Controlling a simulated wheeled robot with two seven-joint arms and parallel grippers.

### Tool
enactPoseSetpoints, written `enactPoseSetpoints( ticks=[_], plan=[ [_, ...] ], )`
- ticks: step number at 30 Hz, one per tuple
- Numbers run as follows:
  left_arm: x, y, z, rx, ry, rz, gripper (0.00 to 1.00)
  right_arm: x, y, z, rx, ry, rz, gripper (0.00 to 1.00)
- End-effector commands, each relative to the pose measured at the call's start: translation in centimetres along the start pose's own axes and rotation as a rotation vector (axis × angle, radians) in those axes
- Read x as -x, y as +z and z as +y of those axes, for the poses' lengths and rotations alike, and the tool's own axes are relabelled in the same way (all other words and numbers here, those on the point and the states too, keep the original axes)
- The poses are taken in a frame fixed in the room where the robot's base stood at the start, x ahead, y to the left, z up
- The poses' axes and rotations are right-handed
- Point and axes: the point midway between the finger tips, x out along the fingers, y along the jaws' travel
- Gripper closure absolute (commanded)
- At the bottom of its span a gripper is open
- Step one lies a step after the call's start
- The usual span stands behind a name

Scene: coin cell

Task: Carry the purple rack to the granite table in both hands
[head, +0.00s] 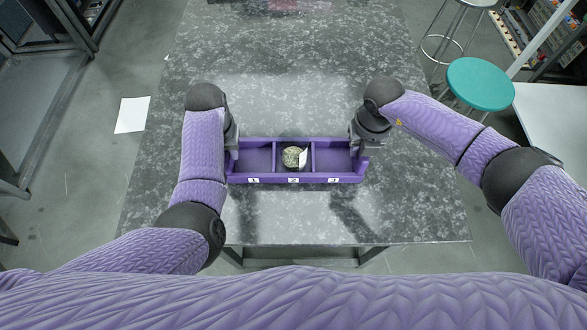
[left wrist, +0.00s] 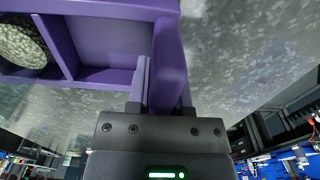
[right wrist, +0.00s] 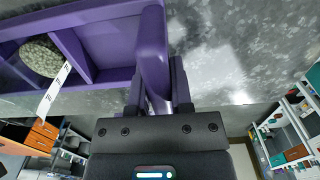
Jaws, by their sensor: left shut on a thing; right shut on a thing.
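The purple rack (head: 263,179) is over the granite table (head: 300,218), with three compartments labelled 1, 2 and 3. Its middle compartment holds a round speckled grey-green thing (head: 291,157) with a white tag. The two outer compartments look empty. My left gripper (left wrist: 162,100) is shut on the rack's left end wall (left wrist: 170,65). My right gripper (right wrist: 157,95) is shut on the rack's right end wall (right wrist: 152,50). The rack looks level; I cannot tell whether its underside touches the table.
The granite tabletop is clear around the rack, with a reddish patch (head: 285,5) at its far edge. A teal stool (head: 480,84) stands to the right of the table. A white sheet (head: 132,115) lies on the floor at left.

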Motion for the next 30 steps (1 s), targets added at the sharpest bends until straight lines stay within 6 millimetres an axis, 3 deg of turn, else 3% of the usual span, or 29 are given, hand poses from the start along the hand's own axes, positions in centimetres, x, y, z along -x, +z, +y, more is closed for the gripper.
enactPoseSetpoints(
  ticks=[1, 2, 6, 15, 24, 28, 30],
  plan=[
    [-1.2, 0.1, -0.1, 0.001, -0.002, -0.002, 1.00, -1.2, 0.0, -0.1, -0.001, -0.001, 0.002, 1.00],
    [-0.7, 0.0, -0.1, 0.001, -0.001, -0.001, 0.68, -0.7, 0.0, -0.1, -0.001, -0.001, 0.001, 0.68],
    [-0.4, 0.0, 0.0, 0.000, -0.001, -0.001, 0.39, -0.4, 0.0, 0.0, -0.001, -0.001, 0.000, 0.39],
    [-0.1, 0.0, 0.0, 0.000, 0.000, 0.000, 0.39, -0.4, 0.0, 0.0, 0.000, 0.000, 0.001, 0.39],
    [5.9, -0.1, 0.0, 0.000, -0.001, 0.002, 0.39, -0.4, 0.0, 0.0, 0.000, 0.000, 0.001, 0.39],
    [7.0, 0.0, 0.0, 0.000, -0.001, 0.000, 0.39, 0.1, 0.0, 0.0, 0.001, 0.001, 0.000, 0.39],
    [7.2, 0.0, 0.0, 0.000, -0.001, -0.001, 0.39, 1.3, 0.1, 0.0, 0.001, 0.001, -0.003, 0.39]
  ],
)
